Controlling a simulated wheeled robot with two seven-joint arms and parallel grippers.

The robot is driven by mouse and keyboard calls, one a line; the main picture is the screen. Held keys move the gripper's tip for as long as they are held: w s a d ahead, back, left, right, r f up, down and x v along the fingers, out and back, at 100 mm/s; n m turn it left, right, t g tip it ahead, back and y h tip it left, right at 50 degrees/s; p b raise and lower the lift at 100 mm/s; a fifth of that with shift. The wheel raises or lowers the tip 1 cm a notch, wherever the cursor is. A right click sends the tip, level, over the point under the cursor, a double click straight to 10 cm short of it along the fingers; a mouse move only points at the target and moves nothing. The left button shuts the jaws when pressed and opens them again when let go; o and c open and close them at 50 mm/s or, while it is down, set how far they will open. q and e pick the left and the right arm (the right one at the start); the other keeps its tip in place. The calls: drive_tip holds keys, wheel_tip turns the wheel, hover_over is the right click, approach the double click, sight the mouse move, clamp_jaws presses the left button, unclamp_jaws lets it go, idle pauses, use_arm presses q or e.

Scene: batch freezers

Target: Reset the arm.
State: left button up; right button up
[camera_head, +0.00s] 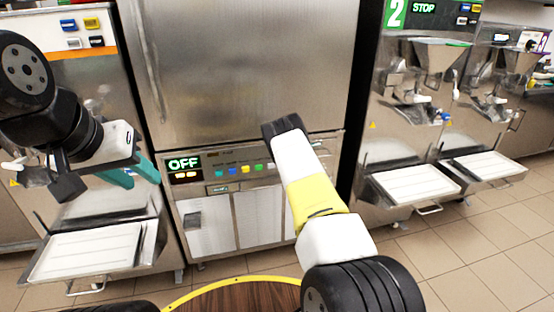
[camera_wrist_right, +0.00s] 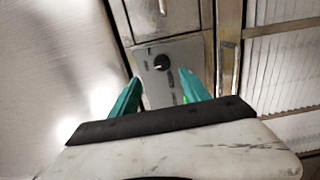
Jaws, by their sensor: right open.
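My left arm comes in from the left in the head view. Its gripper (camera_head: 141,178) has teal fingers that appear spread, in front of the left machine and above its tray, with nothing seen between them. My right arm, with a yellow band (camera_head: 317,197), reaches up from the bottom right in front of the middle steel cabinet. Its gripper is hidden behind the arm in the head view. In the right wrist view, the right gripper (camera_wrist_right: 158,92) shows two teal fingers apart and empty, facing a grey panel with a black round knob (camera_wrist_right: 161,62).
The left machine's tray (camera_head: 88,250) and the right machine's trays (camera_head: 415,184) stick out forward. A round wooden top with a yellow rim (camera_head: 230,283) is at the bottom. Tiled floor (camera_head: 490,250) is clear at right.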

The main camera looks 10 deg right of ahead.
wheel_tip(320, 180, up, 20)
drive_tip(key=d+m+g+h, duration=0.2)
drive_tip(key=m+g+h, duration=0.15)
drive_tip(key=m, duration=0.65)
drive_tip(key=s+a+r+m+g+y, duration=0.2)
drive_tip(key=s+a+r+m, duration=0.1)
drive_tip(key=s+r, duration=0.5)
drive_tip(key=s+a+r+m+g+y, duration=0.1)
drive_tip(key=s+a+r, duration=0.15)
drive_tip(key=s, duration=0.45)
drive_tip(key=s+a+r+m+g+y, duration=0.1)
drive_tip(key=s+a+r, duration=0.15)
drive_tip(key=s, duration=0.35)
drive_tip(key=s+a+r+m+g+y, duration=0.1)
drive_tip(key=s+a+r+g, duration=0.1)
drive_tip(key=s+r, duration=0.35)
drive_tip(key=s+a+f+m+g, duration=0.1)
drive_tip(key=s+a, duration=0.1)
drive_tip(key=s, duration=0.8)
drive_tip(key=s+a+f+m+g, duration=0.1)
drive_tip(key=s, duration=0.9)
drive_tip(key=shift+s+a+f, duration=0.2)
drive_tip(key=shift+a+f, duration=0.15)
